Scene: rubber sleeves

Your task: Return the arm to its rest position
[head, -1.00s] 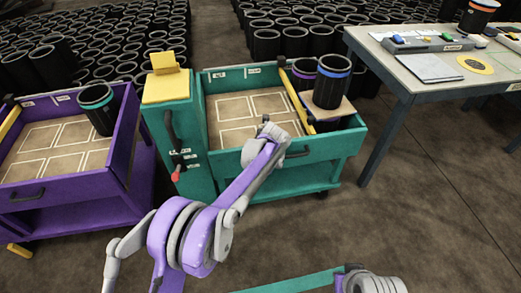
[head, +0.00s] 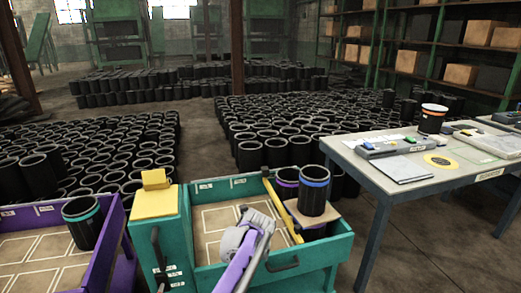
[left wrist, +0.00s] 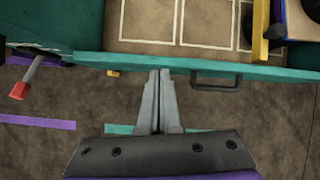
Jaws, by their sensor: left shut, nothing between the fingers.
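My left arm (head: 240,268) comes up from the bottom in the head view, in front of the green cart (head: 320,254). Its grey wrist end overlaps the cart's front wall and tray in the picture; the fingertips are hard to make out there. In the left wrist view my left gripper (left wrist: 159,76) is shut and empty. Its fingertips overlap the lower edge of the cart's front wall, left of the dark handle (left wrist: 216,80); I cannot tell the gap between them. My right gripper is in neither current view.
A blue-banded black sleeve (head: 314,195) stands on a small board at the cart's right; a purple-banded one (head: 287,185) is beside it. A purple cart (head: 111,245) with a teal-banded sleeve (head: 83,226) is left. A table (head: 390,210) stands right, with open floor in front.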

